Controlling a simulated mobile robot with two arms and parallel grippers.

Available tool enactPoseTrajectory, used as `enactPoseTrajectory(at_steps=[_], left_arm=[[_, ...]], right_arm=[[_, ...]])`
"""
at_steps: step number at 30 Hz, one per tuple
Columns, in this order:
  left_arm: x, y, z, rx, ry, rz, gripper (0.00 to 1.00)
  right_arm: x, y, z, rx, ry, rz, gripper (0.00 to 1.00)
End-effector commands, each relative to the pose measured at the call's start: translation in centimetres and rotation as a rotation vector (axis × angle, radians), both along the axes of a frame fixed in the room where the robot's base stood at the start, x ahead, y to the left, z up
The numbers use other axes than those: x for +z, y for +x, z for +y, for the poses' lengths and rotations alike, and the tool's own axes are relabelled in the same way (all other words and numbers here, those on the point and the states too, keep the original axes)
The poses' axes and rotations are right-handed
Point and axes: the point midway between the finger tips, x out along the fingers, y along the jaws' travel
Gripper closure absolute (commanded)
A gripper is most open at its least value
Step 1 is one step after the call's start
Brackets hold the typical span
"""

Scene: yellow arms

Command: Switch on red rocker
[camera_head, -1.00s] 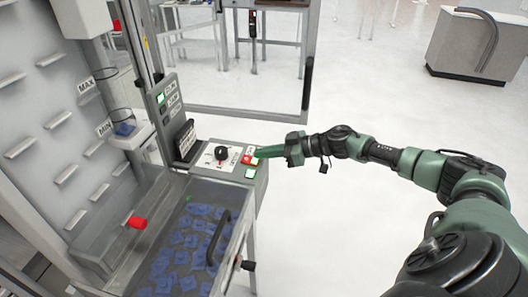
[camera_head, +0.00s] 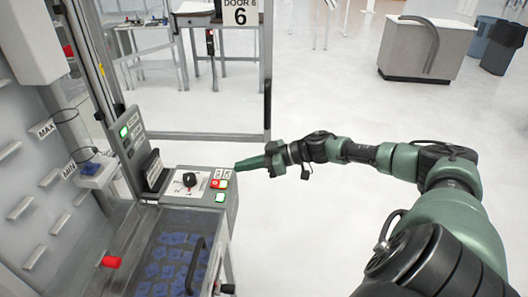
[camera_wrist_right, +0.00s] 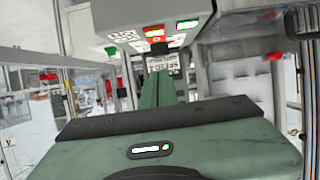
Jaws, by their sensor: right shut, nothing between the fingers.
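The red rocker (camera_head: 215,183) is a small red switch on the sloped grey control panel (camera_head: 185,176), beside a lit green button (camera_head: 223,184). In the right wrist view the red rocker (camera_wrist_right: 154,32) shows beyond the fingertips, with the lit green button (camera_wrist_right: 187,23) to its right. My right gripper (camera_head: 238,166) is green, shut and empty. Its tips are just past the panel's right edge, apart from the rocker. The shut fingers also fill the middle of the right wrist view (camera_wrist_right: 158,88). I cannot tell the rocker's tilt. My left gripper is out of view.
A black knob (camera_head: 190,179) stands on the panel left of the rocker. A second lit button (camera_head: 221,197) is below. A clear-lidded bin with a black handle (camera_head: 195,262) and blue parts is in front. Open floor lies right of the panel.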

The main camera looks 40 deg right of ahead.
Motion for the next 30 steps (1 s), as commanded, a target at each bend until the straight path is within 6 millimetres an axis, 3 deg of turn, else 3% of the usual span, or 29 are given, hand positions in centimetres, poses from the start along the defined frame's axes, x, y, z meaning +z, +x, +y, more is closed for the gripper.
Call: enactPoseTrajectory(at_steps=[6, 12, 30], left_arm=[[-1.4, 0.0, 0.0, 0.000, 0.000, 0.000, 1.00], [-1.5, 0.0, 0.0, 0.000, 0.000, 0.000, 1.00], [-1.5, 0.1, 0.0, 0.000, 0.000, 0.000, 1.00]], right_arm=[[0.1, -2.9, -2.5, 0.000, -0.005, 0.005, 1.00], [0.6, -4.4, -3.7, 0.001, -0.001, 0.003, 1.00], [0.9, -4.8, -4.1, 0.000, 0.000, -0.001, 1.00]])
